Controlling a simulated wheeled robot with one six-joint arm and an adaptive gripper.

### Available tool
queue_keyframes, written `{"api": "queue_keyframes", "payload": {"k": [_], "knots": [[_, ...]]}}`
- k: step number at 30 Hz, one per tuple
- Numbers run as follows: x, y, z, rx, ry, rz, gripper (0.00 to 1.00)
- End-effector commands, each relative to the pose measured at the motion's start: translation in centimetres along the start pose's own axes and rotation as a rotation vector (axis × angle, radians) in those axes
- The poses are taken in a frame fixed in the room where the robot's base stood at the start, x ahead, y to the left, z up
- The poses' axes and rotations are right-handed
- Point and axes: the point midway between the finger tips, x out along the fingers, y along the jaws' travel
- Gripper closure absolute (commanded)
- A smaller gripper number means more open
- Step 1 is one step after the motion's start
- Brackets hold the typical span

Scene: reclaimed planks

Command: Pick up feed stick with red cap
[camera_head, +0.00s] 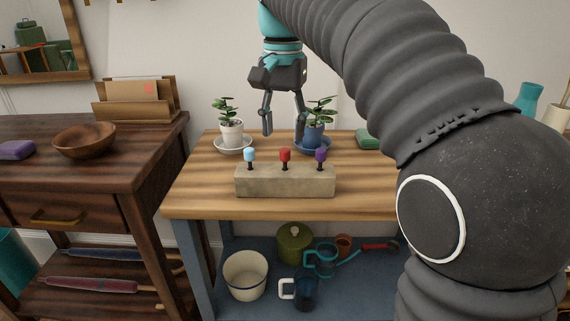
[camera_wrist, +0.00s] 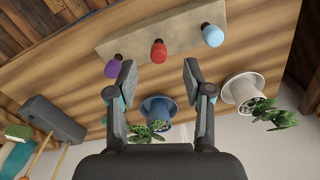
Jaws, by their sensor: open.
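The feed stick with red cap (camera_head: 285,155) stands upright in a grey-brown block (camera_head: 262,183) on the wooden table. A stick with a light blue cap (camera_head: 249,155) is on its left and one with a purple cap (camera_head: 320,155) on its right. My gripper (camera_head: 283,132) is open and empty, above the table and behind the block. In the wrist view, the red cap (camera_wrist: 158,51) shows just beyond and between the open fingertips (camera_wrist: 158,80). The purple cap (camera_wrist: 113,66) is close to the left fingertip in the picture, and the light blue cap (camera_wrist: 212,35) is beyond the right one.
A white potted plant (camera_head: 231,133) and a blue potted plant (camera_head: 314,136) stand on saucers at the table's back. A green object (camera_head: 368,139) lies at the right. The table's front strip is clear. A dark cabinet (camera_head: 150,150) with a wooden bowl (camera_head: 84,140) adjoins the left.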

Motion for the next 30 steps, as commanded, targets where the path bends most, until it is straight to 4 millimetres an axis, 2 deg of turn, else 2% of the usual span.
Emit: {"api": "queue_keyframes", "payload": {"k": [5,15,24,25,30], "knots": [[1.0,0.0,-0.1,0.000,0.000,0.000,0.49],[5.3,0.2,-0.3,0.000,0.000,0.000,0.49],[5.7,0.2,-0.3,0.000,0.001,0.000,0.49],[5.7,0.2,-0.3,0.000,0.001,0.000,0.51],[5.7,0.2,-0.3,0.000,0.001,0.000,0.94]]}}
